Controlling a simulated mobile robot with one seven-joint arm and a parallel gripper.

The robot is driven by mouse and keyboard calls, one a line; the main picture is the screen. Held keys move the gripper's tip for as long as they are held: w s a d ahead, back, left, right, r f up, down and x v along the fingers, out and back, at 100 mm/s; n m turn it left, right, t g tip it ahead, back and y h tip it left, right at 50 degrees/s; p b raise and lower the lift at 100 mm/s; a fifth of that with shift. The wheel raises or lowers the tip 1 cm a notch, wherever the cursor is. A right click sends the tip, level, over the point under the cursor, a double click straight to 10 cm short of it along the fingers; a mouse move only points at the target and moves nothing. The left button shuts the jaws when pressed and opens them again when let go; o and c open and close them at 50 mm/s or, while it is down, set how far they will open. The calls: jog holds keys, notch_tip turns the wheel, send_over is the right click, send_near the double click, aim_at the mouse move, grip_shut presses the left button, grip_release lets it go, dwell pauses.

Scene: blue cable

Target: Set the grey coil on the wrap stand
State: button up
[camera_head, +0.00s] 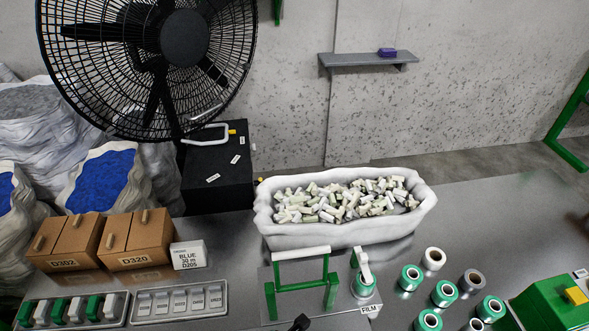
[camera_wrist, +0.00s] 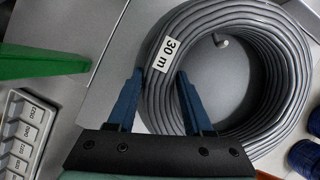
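The grey coil (camera_wrist: 262,122) shows large in the wrist view, a thick ring of grey cable with a white "30 m" label. It does not show in the head view. My gripper (camera_wrist: 160,74) has one blue finger on the outer side of the ring's left part and one on the inner side. The band fills the space between the fingertips, and they appear to press on it. In the head view, the wrap stand (camera_head: 300,286) has a green frame, a white roller and a grey plate. Its near part is cut off. A green bar (camera_wrist: 45,61) shows at the wrist view's upper left.
A long white bin (camera_head: 345,235) of small pale pieces stands behind the stand. Green-wrapped rolls (camera_head: 444,293) stand to the right. Labelled trays (camera_head: 180,301) and brown boxes (camera_head: 136,240) lie at the left. A small peg (camera_wrist: 221,41) shows inside the ring.

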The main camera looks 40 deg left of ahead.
jog(key=o, duration=0.6)
jog(key=shift+s, duration=0.1)
jog(key=shift+c, duration=0.2)
jog(key=shift+f, duration=0.15)
jog(key=shift+d, duration=0.1)
notch_tip(320, 180, up, 7)
jog(key=p, duration=0.8)
